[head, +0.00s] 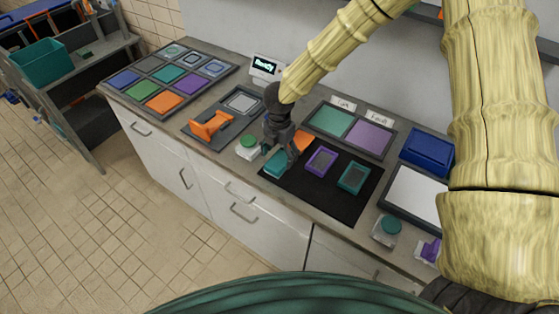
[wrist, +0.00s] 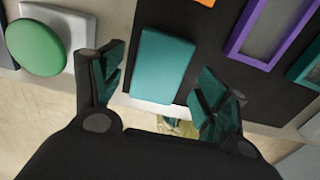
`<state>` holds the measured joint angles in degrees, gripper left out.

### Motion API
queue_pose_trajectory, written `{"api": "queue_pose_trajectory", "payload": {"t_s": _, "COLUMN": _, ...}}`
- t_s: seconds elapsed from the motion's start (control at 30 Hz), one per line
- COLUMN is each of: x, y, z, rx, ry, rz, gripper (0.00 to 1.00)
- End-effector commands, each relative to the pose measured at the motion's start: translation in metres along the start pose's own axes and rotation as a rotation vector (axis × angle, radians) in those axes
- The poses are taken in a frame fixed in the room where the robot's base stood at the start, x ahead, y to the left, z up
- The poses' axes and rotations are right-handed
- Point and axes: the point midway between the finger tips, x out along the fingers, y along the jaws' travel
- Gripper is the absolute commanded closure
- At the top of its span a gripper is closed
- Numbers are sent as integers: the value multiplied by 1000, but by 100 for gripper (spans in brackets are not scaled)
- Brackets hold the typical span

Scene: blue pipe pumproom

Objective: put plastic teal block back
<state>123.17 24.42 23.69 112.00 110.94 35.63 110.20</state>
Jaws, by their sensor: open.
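A solid teal block (head: 276,163) lies at the front left corner of a black mat (head: 335,200) on the counter. It also shows in the wrist view (wrist: 163,65), between and just beyond my fingers. My gripper (head: 279,150) is over the block in the head view and partly hides it. In the wrist view my gripper (wrist: 160,90) is open, with one finger on each side of the block and nothing held. A sorting tray (head: 150,88) with several coloured squares, one of them teal (head: 169,74), sits at the counter's left end.
On the mat are an orange piece (head: 302,141), a purple frame (head: 321,162) and a teal frame (head: 353,178). A green button (head: 248,142) stands close to the left of my gripper. A tray with green and purple pads (head: 331,120) lies behind the mat. An orange object (head: 210,124) lies left.

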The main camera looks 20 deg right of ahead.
Motion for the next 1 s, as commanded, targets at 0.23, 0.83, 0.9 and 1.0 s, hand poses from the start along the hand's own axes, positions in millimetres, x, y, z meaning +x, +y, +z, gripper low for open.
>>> {"api": "queue_pose_trajectory", "payload": {"t_s": 0.23, "x": -38, "y": 1, "z": 1, "rx": 1, "ry": -1, "rz": 3, "gripper": 26}}
{"api": "queue_pose_trajectory", "payload": {"t_s": 0.83, "x": -87, "y": 0, "z": 0, "rx": 0, "ry": 1, "rz": -1, "gripper": 26}}
{"api": "queue_pose_trajectory", "payload": {"t_s": 0.9, "x": -87, "y": 0, "z": 0, "rx": 0, "ry": 1, "rz": -1, "gripper": 26}}
{"api": "queue_pose_trajectory", "payload": {"t_s": 1.0, "x": -87, "y": 0, "z": 0, "rx": 0, "ry": 0, "rz": -1, "gripper": 26}}
